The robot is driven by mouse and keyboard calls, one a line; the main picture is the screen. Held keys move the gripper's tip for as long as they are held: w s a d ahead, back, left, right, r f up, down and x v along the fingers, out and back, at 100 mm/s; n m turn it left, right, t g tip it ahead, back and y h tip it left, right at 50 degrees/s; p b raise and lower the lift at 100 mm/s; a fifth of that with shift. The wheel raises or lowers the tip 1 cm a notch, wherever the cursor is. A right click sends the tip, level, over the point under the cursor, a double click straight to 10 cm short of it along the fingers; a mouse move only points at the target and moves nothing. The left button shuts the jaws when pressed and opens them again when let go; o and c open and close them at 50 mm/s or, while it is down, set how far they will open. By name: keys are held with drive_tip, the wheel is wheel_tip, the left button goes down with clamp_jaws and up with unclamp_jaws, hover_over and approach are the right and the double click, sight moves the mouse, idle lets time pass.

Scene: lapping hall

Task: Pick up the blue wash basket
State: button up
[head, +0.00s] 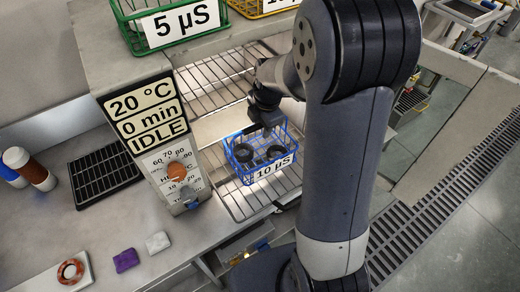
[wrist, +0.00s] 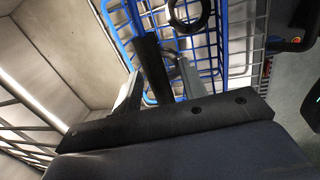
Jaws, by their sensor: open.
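The blue wash basket (head: 240,170) is an open wire basket with a white "10 µS" label on its near side. It stands on a wire rack and holds dark rings. My gripper (head: 267,124) points down at the basket's far side, close above or at its rim. In the wrist view, my open gripper (wrist: 158,78) shows two grey fingers spread apart, with the blue basket (wrist: 225,70) beyond them and to the right. I cannot tell whether the fingers touch the basket.
An oven-like panel (head: 143,115) reading "20 °C, 0 min, IDLE" stands left of the basket. A green basket (head: 130,32) marked "5 µS" and a yellow basket (head: 245,8) stand above. The wire rack (head: 210,85) is bare behind. A black tray (head: 104,165) lies on the bench.

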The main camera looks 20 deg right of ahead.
clamp_jaws()
idle(0.3)
drive_tip(key=shift+r, duration=0.1)
